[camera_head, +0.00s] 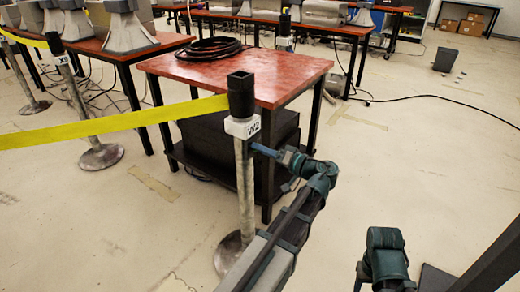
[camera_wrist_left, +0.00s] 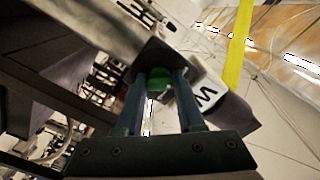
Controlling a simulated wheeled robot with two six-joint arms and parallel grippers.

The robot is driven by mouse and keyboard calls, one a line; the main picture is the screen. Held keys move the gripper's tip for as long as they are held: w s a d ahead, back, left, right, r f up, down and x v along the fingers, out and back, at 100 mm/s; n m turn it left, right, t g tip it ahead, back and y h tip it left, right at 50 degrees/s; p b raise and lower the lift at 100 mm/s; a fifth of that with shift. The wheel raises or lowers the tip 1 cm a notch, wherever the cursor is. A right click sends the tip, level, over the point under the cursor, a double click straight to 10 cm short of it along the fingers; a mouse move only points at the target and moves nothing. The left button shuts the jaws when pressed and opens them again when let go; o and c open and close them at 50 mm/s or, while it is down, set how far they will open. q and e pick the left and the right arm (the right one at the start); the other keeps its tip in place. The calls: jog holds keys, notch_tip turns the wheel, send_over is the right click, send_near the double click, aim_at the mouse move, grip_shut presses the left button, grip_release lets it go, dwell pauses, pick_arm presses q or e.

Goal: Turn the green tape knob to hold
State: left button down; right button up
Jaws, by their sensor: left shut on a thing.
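The green tape knob (camera_wrist_left: 158,82) shows in the left wrist view, between the two blue fingers of my left gripper (camera_wrist_left: 160,76). The fingers are shut on its sides. The knob is on a post labelled W2, whose white collar (camera_wrist_left: 205,92) shows beside it. In the head view the post (camera_head: 245,185) stands upright with a dark top, and my left gripper (camera_head: 262,149) reaches it from the right, just below the white collar. The knob cannot be made out there. The knob's pointer and any hold marking cannot be read. My right gripper is not in view.
Yellow tape (camera_head: 110,125) runs left from the post's top. A red-topped table (camera_head: 240,72) with a coiled black cable (camera_head: 210,49) stands close behind the post. Another post (camera_head: 75,95) stands at the left. The floor at the right is mostly clear.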

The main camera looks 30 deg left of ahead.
pick_arm(q)
jog(key=m, duration=0.8)
jog(key=shift+m, duration=0.3)
jog(key=m, duration=0.4)
jog(key=shift+m, duration=2.3)
jog(key=c, duration=0.5)
grip_release()
jog(key=d, duration=0.9)
jog(key=s+d, duration=0.1)
jog(key=d, duration=0.3)
jog(key=shift+d, duration=0.4)
